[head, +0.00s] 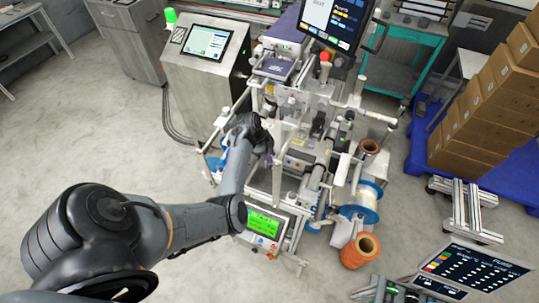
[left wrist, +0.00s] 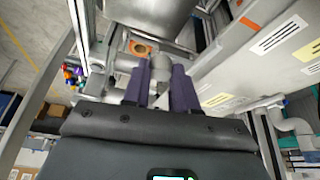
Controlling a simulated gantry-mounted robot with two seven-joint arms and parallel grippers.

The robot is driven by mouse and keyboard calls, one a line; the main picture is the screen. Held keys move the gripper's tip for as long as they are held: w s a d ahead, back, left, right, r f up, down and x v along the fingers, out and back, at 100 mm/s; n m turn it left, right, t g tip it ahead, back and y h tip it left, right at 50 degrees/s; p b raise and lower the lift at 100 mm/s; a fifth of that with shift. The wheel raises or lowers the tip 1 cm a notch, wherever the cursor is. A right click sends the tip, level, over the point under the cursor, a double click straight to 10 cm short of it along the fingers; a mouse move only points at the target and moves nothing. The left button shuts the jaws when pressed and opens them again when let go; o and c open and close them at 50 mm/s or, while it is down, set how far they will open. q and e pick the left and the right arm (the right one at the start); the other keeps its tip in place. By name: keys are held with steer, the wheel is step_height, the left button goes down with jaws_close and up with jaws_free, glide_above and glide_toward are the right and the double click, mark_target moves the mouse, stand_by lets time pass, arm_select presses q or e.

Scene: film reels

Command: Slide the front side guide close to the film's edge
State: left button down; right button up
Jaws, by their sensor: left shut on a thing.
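My left gripper (head: 266,157) reaches into the middle of the film machine (head: 278,185). In the left wrist view its two purple fingers (left wrist: 161,68) stand on either side of a small grey metal part (left wrist: 161,88) and are shut on it. I take this part to be the front side guide, though the fingers and palm hide much of it. I cannot make out the film's edge near the gripper, or the gap between it and the guide. My right gripper is not in view.
A green-lit control box (head: 263,226) stands at the machine's front. Orange-brown reels (head: 361,250) and a blue-flanged reel (head: 364,197) are at its right. A touchscreen cabinet (head: 207,70) stands behind left. Cartons (head: 487,108) sit on a blue pallet. The floor at left is clear.

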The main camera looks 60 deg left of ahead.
arm_select(q)
steer(key=shift+w, duration=0.1)
steer(key=shift+w+a, duration=0.5)
steer(key=shift+w, duration=0.1)
steer(key=c, duration=0.9)
jaws_free()
steer(key=v, duration=1)
steer(key=shift+s+r+p, duration=0.1)
steer(key=shift+r+p, duration=0.2)
steer(key=shift+r, duration=0.1)
steer(key=shift+s, duration=0.1)
